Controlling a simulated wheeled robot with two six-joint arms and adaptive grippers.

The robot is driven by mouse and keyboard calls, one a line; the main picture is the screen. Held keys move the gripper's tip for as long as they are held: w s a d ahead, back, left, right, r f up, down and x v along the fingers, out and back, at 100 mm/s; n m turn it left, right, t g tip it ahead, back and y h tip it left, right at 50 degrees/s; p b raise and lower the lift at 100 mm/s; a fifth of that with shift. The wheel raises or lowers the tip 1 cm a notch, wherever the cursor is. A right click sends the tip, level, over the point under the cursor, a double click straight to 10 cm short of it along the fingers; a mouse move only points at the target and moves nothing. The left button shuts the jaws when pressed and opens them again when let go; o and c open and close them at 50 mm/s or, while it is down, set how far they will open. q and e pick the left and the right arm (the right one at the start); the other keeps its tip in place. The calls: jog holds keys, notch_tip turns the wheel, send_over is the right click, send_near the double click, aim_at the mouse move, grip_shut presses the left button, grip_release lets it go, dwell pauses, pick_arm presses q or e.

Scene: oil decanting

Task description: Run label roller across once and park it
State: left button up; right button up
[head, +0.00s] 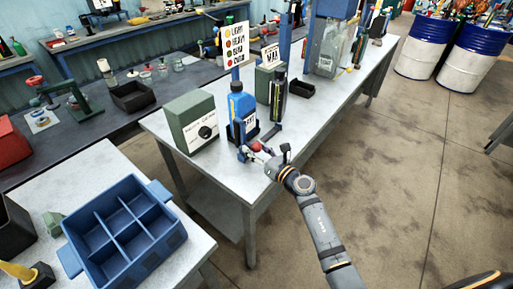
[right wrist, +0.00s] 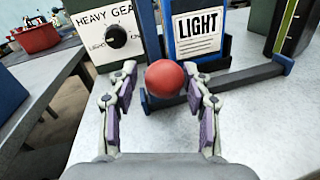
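A red ball-shaped knob (right wrist: 165,78), which I take to be the label roller's handle, sits between my right gripper's fingertips in the right wrist view; it also shows in the head view (head: 256,147). My right gripper (right wrist: 159,75) is open around it, with a gap at the left finger and the right finger very close. The roller's body is not clearly visible. A blue bottle (head: 242,108) with a white label reading LIGHT (right wrist: 196,33) stands upright just behind the knob in a dark holder. My left gripper is not in view.
A green box with a black dial (head: 193,122) stands left of the bottle. A dark bar (right wrist: 235,80) runs right from the knob. A dark green bottle (head: 277,97) stands to the right. A blue divided crate (head: 170,238) sits on the near-left table. The bench's front edge is close.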

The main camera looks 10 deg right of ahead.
jog(key=shift+o, duration=0.4)
jog(key=shift+r, duration=0.15)
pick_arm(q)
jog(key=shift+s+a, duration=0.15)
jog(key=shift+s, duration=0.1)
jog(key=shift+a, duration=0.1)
pick_arm(e)
jog(key=shift+d, duration=0.1)
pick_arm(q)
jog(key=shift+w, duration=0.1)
pick_arm(e)
jog(key=v, duration=1.2)
jog(key=w+n+p, duration=0.1)
jog(key=n, duration=0.1)
jog(key=w+a+n+p, duration=0.1)
jog(key=n+p, duration=0.1)
jog(key=shift+w+r, duration=0.15)
jog(key=shift+w, duration=0.15)
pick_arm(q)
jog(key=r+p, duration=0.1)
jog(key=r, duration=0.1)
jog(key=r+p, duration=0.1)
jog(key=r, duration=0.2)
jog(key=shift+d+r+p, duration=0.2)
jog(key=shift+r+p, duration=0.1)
pick_arm(e)
jog(key=x, duration=0.9)
jog(key=shift+w+a, duration=0.15)
jog(key=shift+w, duration=0.2)
